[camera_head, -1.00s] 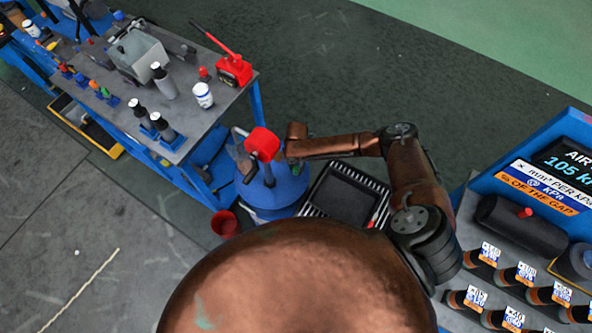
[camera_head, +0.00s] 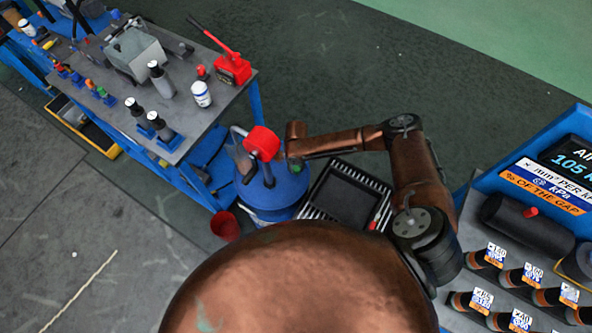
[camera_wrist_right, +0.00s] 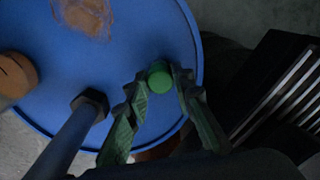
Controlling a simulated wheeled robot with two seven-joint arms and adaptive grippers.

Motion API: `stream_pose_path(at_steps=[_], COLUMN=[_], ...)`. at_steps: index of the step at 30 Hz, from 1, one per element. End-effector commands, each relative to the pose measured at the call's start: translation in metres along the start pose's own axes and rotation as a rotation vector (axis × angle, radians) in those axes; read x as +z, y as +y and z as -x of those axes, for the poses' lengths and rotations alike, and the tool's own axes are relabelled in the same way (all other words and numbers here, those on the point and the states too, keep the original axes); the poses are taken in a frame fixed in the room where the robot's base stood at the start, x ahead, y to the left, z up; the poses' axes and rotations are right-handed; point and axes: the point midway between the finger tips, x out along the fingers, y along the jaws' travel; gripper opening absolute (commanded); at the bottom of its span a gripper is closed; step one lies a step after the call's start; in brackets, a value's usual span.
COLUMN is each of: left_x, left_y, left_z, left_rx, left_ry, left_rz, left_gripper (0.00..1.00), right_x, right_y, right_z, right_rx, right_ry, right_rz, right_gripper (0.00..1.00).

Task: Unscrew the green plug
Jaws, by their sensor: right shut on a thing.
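The green plug (camera_wrist_right: 160,79) sits near the rim of the blue drum lid (camera_wrist_right: 95,60) in the right wrist view. My right gripper (camera_wrist_right: 160,86) is shut on the plug, one finger on each side of it. In the head view, a bit of green (camera_head: 296,167) shows on top of the blue drum (camera_head: 268,206), just below the end of my right arm. My right gripper's fingers are hard to make out there. I cannot tell whether the plug has turned or lifted. My left gripper is not in view.
A red-headed pump (camera_head: 262,143) stands on the drum. Its pipe (camera_wrist_right: 72,137) and a brown cap (camera_wrist_right: 17,75) are on the lid. A black tray (camera_head: 346,195) lies right of the drum, a red bucket (camera_head: 225,226) to its lower left. A workbench (camera_head: 185,95) stands upper left.

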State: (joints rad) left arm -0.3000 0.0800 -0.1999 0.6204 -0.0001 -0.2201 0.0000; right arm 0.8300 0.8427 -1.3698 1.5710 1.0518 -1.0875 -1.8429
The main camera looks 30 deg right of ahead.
Motion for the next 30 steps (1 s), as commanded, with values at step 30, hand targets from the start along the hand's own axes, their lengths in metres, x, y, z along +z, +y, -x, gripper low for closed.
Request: stream_pose_path(at_steps=[30], left_x=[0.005], left_y=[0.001], left_z=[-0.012], left_rx=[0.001], left_ry=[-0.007], left_rz=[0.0], left_gripper=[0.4], right_x=[0.003], right_y=[0.005], right_z=[0.004], right_rx=[0.006], right_ry=[-0.009], right_rz=[0.47], right_gripper=[0.0])
